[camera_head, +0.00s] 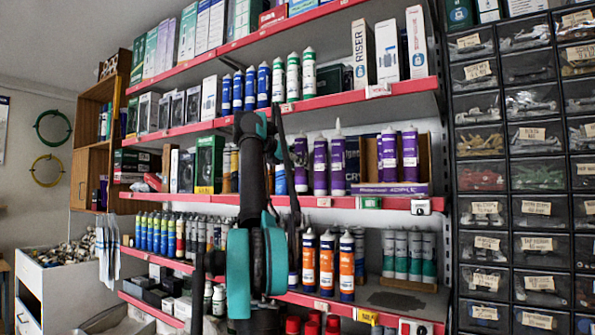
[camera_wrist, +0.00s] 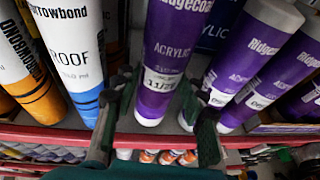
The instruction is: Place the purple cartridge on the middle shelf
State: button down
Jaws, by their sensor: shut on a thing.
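My gripper (camera_wrist: 157,112) is shut on a purple cartridge (camera_wrist: 166,55) with a white base, labelled Ridgecoat Acrylic. One finger is on each side of its lower part. In the head view this cartridge (camera_head: 301,150) stands upright, partly hidden by my gripper (camera_head: 285,152), at the left end of a row of purple cartridges (camera_head: 320,165). It is over the shelf with the red front edge (camera_head: 345,202), close behind that edge. I cannot tell whether its base touches the shelf.
A white-and-blue cartridge (camera_wrist: 80,55) stands close on the left, and more purple cartridges (camera_wrist: 250,60) stand close on the right. A shelf (camera_head: 345,97) with blue and white cartridges is above. Orange cartridges (camera_head: 327,262) stand below. Drawer bins (camera_head: 530,135) are at the right.

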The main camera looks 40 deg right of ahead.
jog(key=shift+f, duration=0.8)
jog(key=shift+f, duration=0.15)
jog(key=c, duration=0.9)
grip_release()
jog(key=shift+a+r, duration=0.15)
jog(key=shift+r, duration=0.05)
jog(key=v, duration=1.1)
jog(key=shift+s+a, duration=0.15)
jog(key=shift+a, duration=0.2)
